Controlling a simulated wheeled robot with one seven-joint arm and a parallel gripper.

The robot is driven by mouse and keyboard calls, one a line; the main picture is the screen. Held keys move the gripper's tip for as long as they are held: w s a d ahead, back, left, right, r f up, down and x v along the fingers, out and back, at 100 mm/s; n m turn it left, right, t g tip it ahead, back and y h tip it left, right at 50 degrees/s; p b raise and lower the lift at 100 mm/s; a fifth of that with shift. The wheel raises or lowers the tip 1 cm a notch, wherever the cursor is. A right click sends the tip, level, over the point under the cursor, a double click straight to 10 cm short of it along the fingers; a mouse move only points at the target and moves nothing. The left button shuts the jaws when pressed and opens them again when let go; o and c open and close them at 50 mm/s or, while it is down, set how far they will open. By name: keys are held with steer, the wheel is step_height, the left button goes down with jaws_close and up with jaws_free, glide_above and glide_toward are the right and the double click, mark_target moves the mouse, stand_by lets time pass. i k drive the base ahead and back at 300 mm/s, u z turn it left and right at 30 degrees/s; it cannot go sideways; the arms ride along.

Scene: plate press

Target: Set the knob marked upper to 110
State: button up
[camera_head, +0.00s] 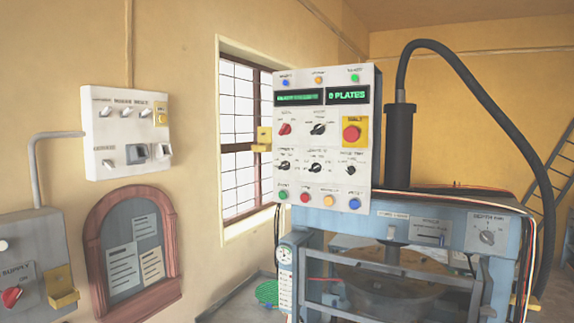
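The white control panel (323,190) stands upright above the blue press, in the middle of the view. Its lower knob row holds a left black knob (284,167), a middle black knob (315,168) and a right black knob (351,170). The small labels over these knobs are blurred, so I cannot tell for sure which is marked upper, nor read their scales. My gripper is not in view.
A red stop button (352,133) on yellow sits right of the upper knobs. Coloured buttons line the panel's bottom. The blue press (455,222) has another dial (487,237). A switch box (128,137), supply box (36,265) and notice board (132,250) are on the left wall.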

mark_target(285, 165)
steer(key=u, duration=0.6)
steer(key=i, duration=1.3)
steer(key=u, duration=0.85)
